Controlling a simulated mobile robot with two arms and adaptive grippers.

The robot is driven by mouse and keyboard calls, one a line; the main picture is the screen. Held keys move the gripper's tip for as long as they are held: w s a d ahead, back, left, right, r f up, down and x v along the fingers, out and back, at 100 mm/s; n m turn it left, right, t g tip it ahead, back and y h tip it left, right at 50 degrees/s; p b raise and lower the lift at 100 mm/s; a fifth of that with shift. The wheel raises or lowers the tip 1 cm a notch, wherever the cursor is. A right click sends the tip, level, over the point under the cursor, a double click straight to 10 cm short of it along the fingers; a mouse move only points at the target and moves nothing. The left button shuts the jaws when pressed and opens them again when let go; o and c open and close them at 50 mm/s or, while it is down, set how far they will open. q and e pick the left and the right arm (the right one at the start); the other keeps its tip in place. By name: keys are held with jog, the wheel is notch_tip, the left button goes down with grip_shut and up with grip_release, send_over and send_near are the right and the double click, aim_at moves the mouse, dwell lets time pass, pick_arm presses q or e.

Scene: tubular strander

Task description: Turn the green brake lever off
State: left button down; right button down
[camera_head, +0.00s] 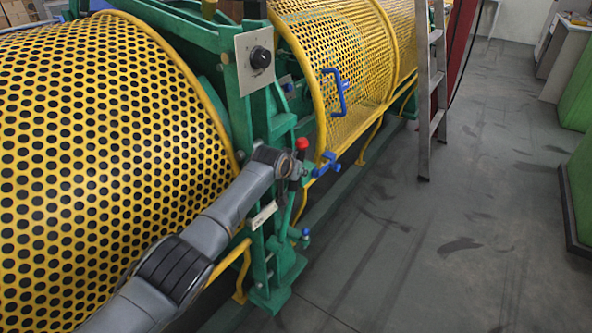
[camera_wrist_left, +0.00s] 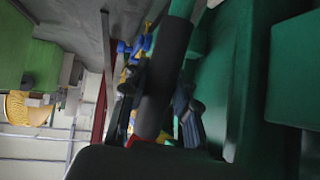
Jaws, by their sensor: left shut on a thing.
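The green brake lever has a black grip and a red knob (camera_head: 302,144) on top. In the head view it stands nearly upright beside the green machine frame, and its green rod (camera_head: 298,205) runs down below my gripper. My left gripper (camera_head: 293,168) is shut on the lever's black grip, just under the red knob. In the left wrist view the black grip (camera_wrist_left: 167,75) crosses the middle, with the green rod (camera_wrist_left: 182,8) at the top. A dark finger (camera_wrist_left: 189,118) lies beside the grip. The fingers are small and partly hidden in the head view. My right gripper is not in view.
A green post with a grey plate and black knob (camera_head: 260,57) stands close behind my wrist. Yellow perforated guards (camera_head: 90,130) lie on both sides. A blue handle (camera_head: 340,92) and blue latch (camera_head: 325,166) are nearby. A ladder (camera_head: 430,90) stands beyond. The floor at right is clear.

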pick_arm(q)
jog(key=c, duration=1.3)
grip_release()
jog(key=shift+d+r, duration=0.1)
jog(key=shift+d, duration=0.05)
jog(key=shift+o, duration=1.4)
jog(key=shift+w+d+f, duration=0.1)
jog(key=shift+w+f, duration=0.1)
jog(key=shift+s+r, duration=0.1)
jog(key=shift+s, duration=0.05)
jog(key=v, duration=1.1)
jog(key=shift+s+r, duration=0.25)
jog(key=shift+f, duration=0.1)
